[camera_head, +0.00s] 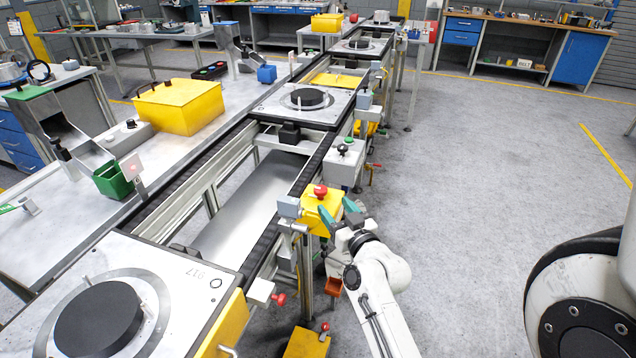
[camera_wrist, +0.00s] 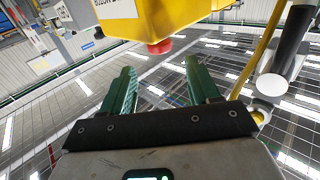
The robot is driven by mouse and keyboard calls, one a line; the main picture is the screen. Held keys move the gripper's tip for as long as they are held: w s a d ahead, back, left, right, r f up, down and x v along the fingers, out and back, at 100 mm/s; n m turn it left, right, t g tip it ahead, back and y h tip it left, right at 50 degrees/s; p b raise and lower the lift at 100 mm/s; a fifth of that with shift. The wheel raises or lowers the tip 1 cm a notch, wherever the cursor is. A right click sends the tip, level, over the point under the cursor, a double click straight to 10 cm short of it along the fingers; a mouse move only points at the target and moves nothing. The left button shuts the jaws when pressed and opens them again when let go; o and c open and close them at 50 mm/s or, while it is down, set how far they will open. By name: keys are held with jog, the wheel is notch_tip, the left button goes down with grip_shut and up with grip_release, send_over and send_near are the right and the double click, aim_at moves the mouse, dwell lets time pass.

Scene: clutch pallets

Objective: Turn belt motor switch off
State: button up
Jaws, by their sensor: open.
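My gripper (camera_head: 339,212) is open and empty, with its two green fingers spread just beside a yellow box (camera_head: 314,212) that has a red mushroom button (camera_head: 320,191) on top. In the wrist view, the red button (camera_wrist: 160,47) on the yellow box (camera_wrist: 175,18) sits beyond the gap between the open fingers (camera_wrist: 160,82), apart from them. A grey control box (camera_head: 342,166) with a black knob (camera_head: 342,150) and a green button stands farther back along the belt. No label that I can read tells which control is the belt motor switch.
The conveyor (camera_head: 262,235) runs along my left, carrying pallets with black discs, the nearest disc (camera_head: 98,320) at lower left. A small grey post-mounted box (camera_head: 288,207) stands beside the yellow box. The floor (camera_head: 480,170) to the right is clear.

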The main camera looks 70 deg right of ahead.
aim_at(323, 192)
jog(key=p+x, duration=0.2)
jog(key=x, duration=0.5)
jog(key=shift+w+d+r+p, duration=0.15)
jog(key=shift+w+p, duration=0.05)
jog(key=shift+p, duration=0.1)
jog(key=shift+w+d, duration=0.45)
jog(key=shift+w, duration=0.1)
jog(key=c, duration=0.9)
